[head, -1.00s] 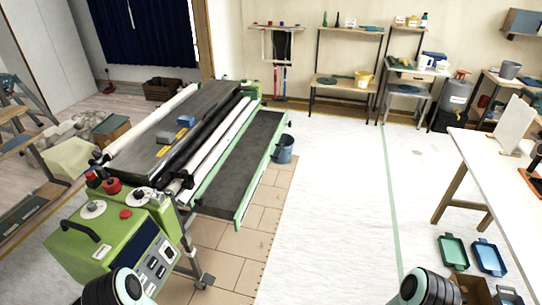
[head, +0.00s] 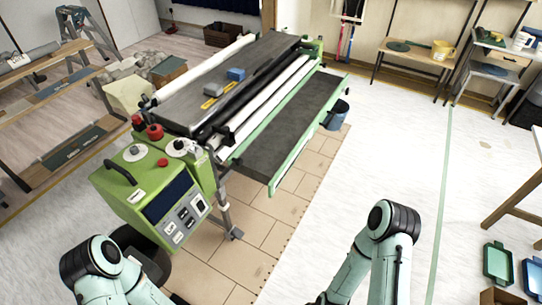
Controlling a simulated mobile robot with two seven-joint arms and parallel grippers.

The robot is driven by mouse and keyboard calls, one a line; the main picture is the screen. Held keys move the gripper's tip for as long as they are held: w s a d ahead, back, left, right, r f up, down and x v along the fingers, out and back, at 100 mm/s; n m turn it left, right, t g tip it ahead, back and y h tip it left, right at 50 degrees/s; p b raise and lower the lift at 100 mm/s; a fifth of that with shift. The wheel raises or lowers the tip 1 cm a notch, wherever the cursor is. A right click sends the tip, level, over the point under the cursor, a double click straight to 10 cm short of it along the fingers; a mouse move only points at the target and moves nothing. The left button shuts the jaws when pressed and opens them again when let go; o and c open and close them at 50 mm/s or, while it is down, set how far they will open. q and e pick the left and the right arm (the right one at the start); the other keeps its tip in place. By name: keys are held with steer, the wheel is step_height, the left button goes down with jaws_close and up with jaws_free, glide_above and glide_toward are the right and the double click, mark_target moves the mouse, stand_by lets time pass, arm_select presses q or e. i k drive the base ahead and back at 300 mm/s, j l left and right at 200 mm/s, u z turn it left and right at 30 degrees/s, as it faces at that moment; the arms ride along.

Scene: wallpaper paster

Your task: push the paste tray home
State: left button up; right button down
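The paste tray (head: 292,127) is a long dark tray with pale green edges. In the head view it sticks out along the right side of the green pasting machine (head: 135,200), beside its white rollers. A gap shows between the tray and the nearest roller. My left arm is at the bottom left and my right arm at the bottom centre-right. Both are bent, and their grippers lie out of the frame. Neither visible arm part touches the tray.
A blue bucket (head: 337,115) stands on the floor by the tray's far outer side. Tan floor boards (head: 250,225) lie below the tray. Green and blue trays (head: 497,262) lie at the lower right.

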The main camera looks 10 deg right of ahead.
mark_target(268, 159)
steer(key=i+l+u, duration=0.2)
steer(key=i+l, duration=0.2)
steer(key=i+l+u, duration=0.15)
steer(key=i+l, duration=0.2)
steer(key=l, duration=0.2)
steer(key=i+l, duration=0.45)
steer(key=l, duration=0.15)
